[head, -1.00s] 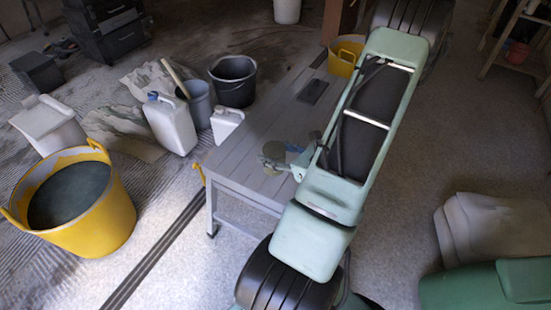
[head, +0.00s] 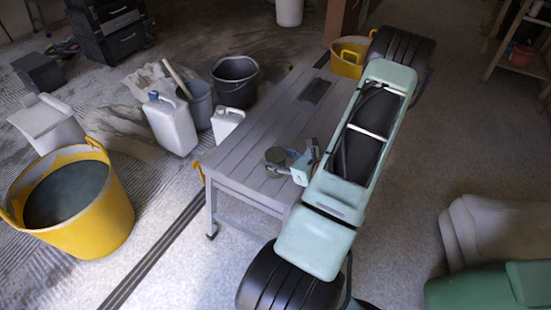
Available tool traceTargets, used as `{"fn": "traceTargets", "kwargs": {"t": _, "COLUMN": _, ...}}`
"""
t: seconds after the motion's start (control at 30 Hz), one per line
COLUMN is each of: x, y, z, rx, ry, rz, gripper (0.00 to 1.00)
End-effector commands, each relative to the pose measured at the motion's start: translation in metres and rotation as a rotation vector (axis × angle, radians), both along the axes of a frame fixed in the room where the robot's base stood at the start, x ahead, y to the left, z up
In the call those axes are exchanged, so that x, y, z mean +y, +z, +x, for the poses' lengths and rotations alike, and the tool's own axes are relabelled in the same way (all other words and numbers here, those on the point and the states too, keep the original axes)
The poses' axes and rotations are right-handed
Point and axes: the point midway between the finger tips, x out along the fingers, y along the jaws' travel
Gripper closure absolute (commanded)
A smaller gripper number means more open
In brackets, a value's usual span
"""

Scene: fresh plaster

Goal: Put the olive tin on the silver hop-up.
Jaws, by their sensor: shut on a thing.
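The olive tin (head: 275,157) is a small, dark grey-green round tin near the front end of the silver hop-up. My gripper (head: 288,160) is shut on the tin from its right side. The silver hop-up (head: 243,167) is a long, grey slatted platform on legs, running from the centre towards the back right. The tin shows over its slats; I cannot tell whether its base touches them. My arm hides much of the hop-up's right side.
A dark flat piece (head: 315,91) lies farther back on the hop-up, near a yellow tub (head: 347,66). A black bucket (head: 236,82) and white jerrycans (head: 172,127) stand to its left. A big yellow tub (head: 95,220) is at left. The slats around the tin look clear.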

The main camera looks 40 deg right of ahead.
Motion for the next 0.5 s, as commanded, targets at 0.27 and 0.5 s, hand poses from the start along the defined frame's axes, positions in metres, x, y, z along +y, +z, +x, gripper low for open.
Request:
{"fn": "traceTargets", "kwargs": {"t": 0.27, "x": 0.0002, "y": -0.0033, "z": -0.0001, "rx": 0.0, "ry": 0.0, "rz": 0.0, "gripper": 0.4}}
{"fn": "traceTargets", "kwargs": {"t": 0.5, "x": 0.0002, "y": -0.0032, "z": -0.0001, "rx": 0.0, "ry": 0.0, "rz": 0.0, "gripper": 0.35}}
